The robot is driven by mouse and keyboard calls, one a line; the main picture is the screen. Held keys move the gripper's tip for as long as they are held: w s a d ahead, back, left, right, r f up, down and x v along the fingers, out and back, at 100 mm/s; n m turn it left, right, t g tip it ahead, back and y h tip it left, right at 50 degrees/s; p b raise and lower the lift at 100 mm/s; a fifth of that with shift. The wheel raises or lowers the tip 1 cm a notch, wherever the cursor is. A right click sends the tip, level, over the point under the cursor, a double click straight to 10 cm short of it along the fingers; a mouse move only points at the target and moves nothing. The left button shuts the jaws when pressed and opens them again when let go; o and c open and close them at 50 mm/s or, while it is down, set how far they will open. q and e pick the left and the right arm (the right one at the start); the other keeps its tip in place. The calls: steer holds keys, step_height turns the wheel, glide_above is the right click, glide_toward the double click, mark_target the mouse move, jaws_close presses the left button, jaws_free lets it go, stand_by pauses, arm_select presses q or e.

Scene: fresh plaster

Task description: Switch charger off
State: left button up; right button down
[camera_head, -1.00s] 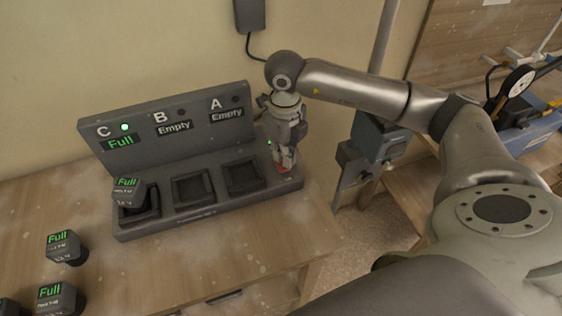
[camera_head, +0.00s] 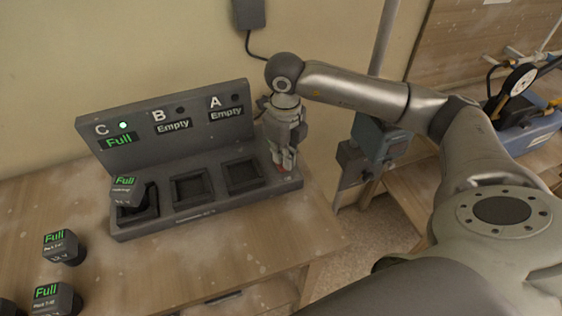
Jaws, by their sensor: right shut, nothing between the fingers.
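The grey charger (camera_head: 165,141) stands on the wooden table against the wall. Its back panel has bays marked C, B and A; C reads Full with a lit lamp (camera_head: 123,125), B and A read Empty. A battery pack (camera_head: 127,190) reading Full sits at bay C; the bays under B and A are empty. My right gripper (camera_head: 283,166) points down, shut and empty, at the charger's right end, just right of bay A. A bit of red (camera_head: 281,169) shows at its fingertips; the fingers hide most of that part, and I cannot tell if they touch it. My left gripper is not in view.
Several loose packs reading Full lie on the table at lower left, such as this pack (camera_head: 63,246). A black power box (camera_head: 249,13) with a cable hangs on the wall. A blue machine (camera_head: 380,140) stands right of the table.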

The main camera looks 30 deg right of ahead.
steer(key=shift+f+b, duration=0.65)
steer(key=shift+f, duration=0.15)
steer(key=shift+r, duration=0.1)
steer(key=shift+w+r+p, duration=0.1)
steer(key=shift+r+p, duration=0.5)
steer(key=shift+r, duration=0.2)
steer(key=shift+r+p, duration=1.45)
steer(key=shift+r, duration=1.25)
